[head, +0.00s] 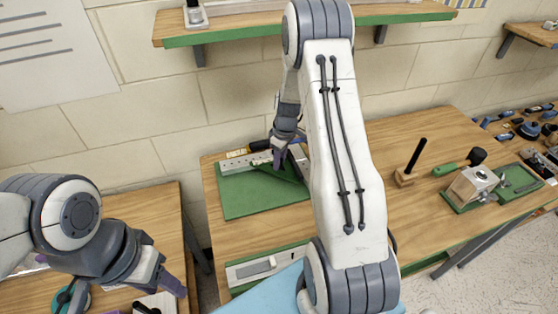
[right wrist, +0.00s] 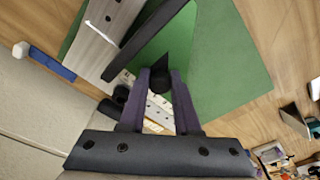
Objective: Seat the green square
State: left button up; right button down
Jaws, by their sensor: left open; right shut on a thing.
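The green square (right wrist: 172,42) is a flat green triangle with a thick black edge, seen between and beyond my right fingers in the right wrist view. My right gripper (right wrist: 160,82) is shut on its dark knob-like part. In the head view the green square (head: 286,174) is under my right gripper (head: 280,158), partly hidden by the arm. It is over a green board (head: 245,200) with a pale grey rail (head: 236,164). I cannot tell whether the square touches the rail. My left gripper (head: 148,297) is open and empty at the lower left.
To the right stand a black post on a wooden base (head: 404,177), a green-handled tool (head: 445,169) and a metal fixture (head: 472,184). A shelf (head: 230,33) hangs above.

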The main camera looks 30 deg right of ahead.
dwell(0.8)
jog(key=shift+f+b, duration=0.6)
jog(key=shift+b, duration=0.1)
dwell(0.8)
jog(key=shift+f+b, duration=1.2)
jog(key=c, duration=0.9)
grip_release()
jog(key=shift+c, duration=0.2)
jog(key=shift+r, duration=0.1)
